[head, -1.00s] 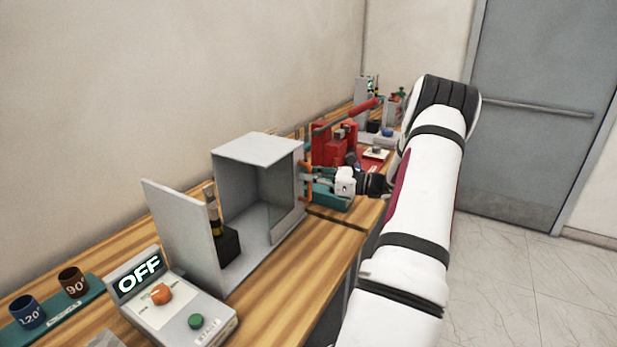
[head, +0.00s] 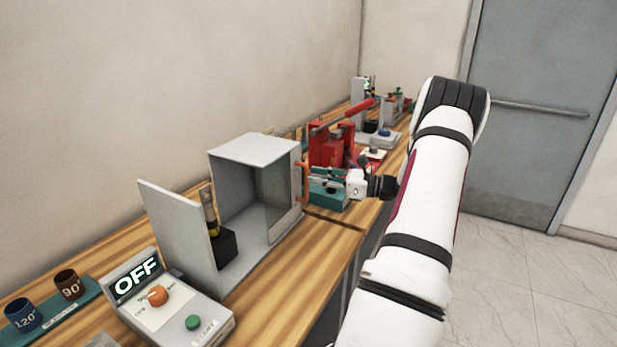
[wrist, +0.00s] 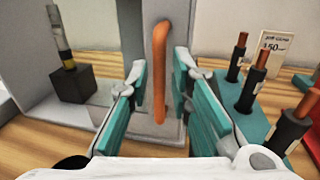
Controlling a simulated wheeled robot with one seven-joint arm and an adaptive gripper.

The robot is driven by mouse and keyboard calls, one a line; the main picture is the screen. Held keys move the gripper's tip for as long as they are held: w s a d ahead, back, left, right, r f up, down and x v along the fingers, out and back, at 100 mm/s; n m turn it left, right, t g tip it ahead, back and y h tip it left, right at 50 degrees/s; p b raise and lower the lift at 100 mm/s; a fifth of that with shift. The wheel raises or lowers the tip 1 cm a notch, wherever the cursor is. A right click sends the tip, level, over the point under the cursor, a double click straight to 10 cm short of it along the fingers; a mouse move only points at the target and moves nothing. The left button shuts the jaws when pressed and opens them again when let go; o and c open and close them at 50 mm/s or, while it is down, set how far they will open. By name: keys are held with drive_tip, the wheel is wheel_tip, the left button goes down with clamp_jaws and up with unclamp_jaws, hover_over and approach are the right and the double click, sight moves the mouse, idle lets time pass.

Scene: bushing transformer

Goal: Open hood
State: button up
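The grey hood (head: 252,146) stands on the wooden bench, apart from the upright grey panel (head: 165,228), with an open gap between them. A black block with a dark rod (head: 222,246) shows in the gap. The hood's orange handle (wrist: 159,70) is upright on its right end. My gripper (head: 318,178) is just right of the handle in the head view. In the wrist view my gripper (wrist: 156,90) is open, its teal-padded fingers on either side of the handle's lower part, with visible gaps on both sides.
A teal holder (wrist: 240,120) with several copper-tipped black rods is close to the right finger. A control box (head: 180,305) reading OFF sits at the front left. A red press (head: 335,145) stands behind my gripper. Floor is clear at the right.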

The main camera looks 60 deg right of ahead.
drive_tip(key=v, duration=0.8)
drive_tip(key=shift+s, duration=0.2)
idle(0.3)
